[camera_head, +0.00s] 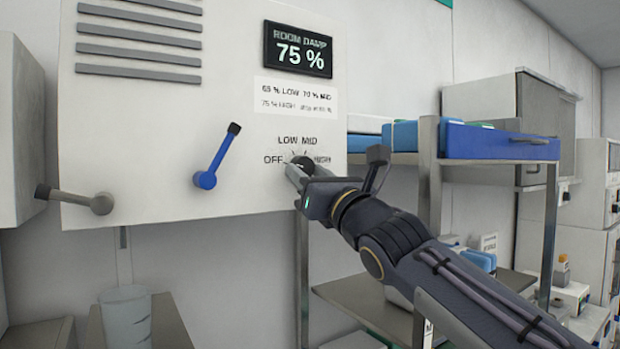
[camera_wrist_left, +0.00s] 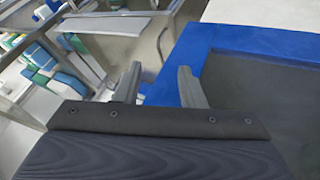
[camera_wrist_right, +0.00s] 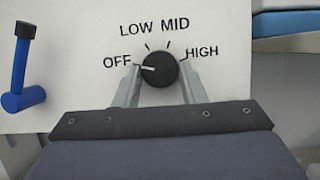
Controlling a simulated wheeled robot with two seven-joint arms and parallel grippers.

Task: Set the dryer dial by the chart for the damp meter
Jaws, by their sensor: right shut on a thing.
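The damp meter (camera_head: 298,50) on the white dryer panel (camera_head: 160,110) reads ROOM DAMP 75 %. The chart (camera_head: 296,96) below it reads 65 % LOW, 70 % MID, 75 % HIGH; its last words are too small to read. The black dial (camera_wrist_right: 159,69) has marks OFF, LOW, MID and HIGH. Its white pointer points left, at OFF. My right gripper (camera_wrist_right: 159,80) is shut on the dial, one finger on each side; in the head view (camera_head: 300,172) it partly hides it. My left gripper (camera_wrist_left: 158,85) is open and empty, and out of the head view.
A blue lever (camera_head: 210,165) and a grey lever (camera_head: 85,200) stick out of the panel left of the dial. A metal rack (camera_head: 428,190) with blue trays stands close on the right. A clear beaker (camera_head: 127,315) stands below the panel.

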